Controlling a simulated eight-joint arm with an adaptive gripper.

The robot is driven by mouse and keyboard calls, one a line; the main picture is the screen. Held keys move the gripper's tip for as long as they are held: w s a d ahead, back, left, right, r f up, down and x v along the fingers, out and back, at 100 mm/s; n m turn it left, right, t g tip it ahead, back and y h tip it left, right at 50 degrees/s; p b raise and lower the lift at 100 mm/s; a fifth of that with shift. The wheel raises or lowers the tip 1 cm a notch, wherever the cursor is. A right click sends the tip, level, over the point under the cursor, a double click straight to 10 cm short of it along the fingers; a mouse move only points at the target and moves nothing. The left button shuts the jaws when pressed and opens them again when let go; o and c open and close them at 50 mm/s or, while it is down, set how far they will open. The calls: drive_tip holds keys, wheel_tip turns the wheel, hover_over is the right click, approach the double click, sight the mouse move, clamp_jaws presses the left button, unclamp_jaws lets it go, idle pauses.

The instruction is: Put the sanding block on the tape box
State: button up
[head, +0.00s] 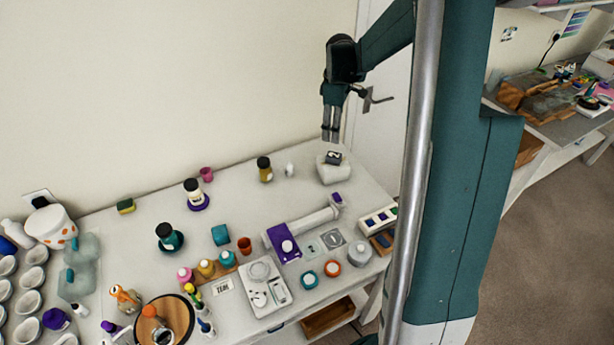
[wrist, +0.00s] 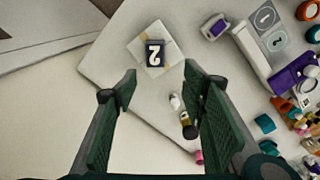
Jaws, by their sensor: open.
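A dark block with a pale "2"-like mark, which looks to be the sanding block (head: 333,158), rests on top of a white box, which looks to be the tape box (head: 335,174). In the wrist view the block (wrist: 154,54) lies near the middle of the box (wrist: 171,53), which has a tan strip across it. My gripper (head: 330,139) is above the block, pointing down. In the wrist view my gripper (wrist: 160,78) is open and empty, its fingers apart, with the block beyond the tips.
A dark-capped amber bottle (head: 265,170) and a small white bottle (head: 290,169) stand left of the box. The wall is close behind the table's back edge.

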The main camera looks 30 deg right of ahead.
drive_tip(key=s+a+r+m+t, duration=0.3)
drive_tip(key=s+a+r+m, duration=0.1)
drive_tip(key=s+a+r, duration=1.05)
drive_tip(key=s+a+f+m+t, duration=0.1)
drive_tip(key=s+a+m+t, duration=0.3)
drive_tip(key=s+a, duration=0.9)
drive_tip(key=s, duration=0.3)
drive_tip(key=shift+a+f+m, duration=0.25)
drive_tip(key=shift+a+m, duration=0.05)
